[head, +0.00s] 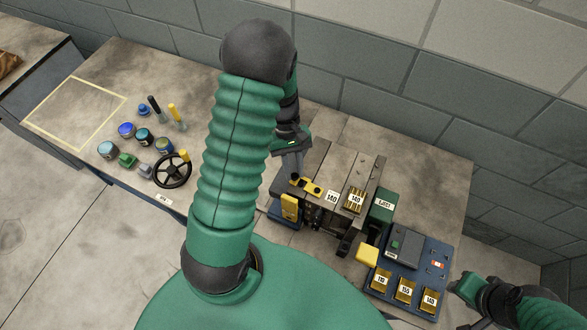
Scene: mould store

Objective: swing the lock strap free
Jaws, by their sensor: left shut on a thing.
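The yellow lock strap (307,187), with dark round spots on it, lies on the top left edge of a grey mould block (345,165) labelled 140. My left gripper (295,174) comes down from behind my green arm and is shut on the strap's left end. My arm hides part of the gripper and whatever lies behind it. My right gripper (464,287) is at the lower right, beside the blue tray and apart from the mould. Its fingers are too small and turned away to read.
A blue tray (440,262) with a grey-green box (402,247) and several brass plates stands right of the mould. A green block marked EJECT (383,206) adjoins the mould. A black handwheel (172,170), several jars and a yellow-outlined bare area (75,113) are at left.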

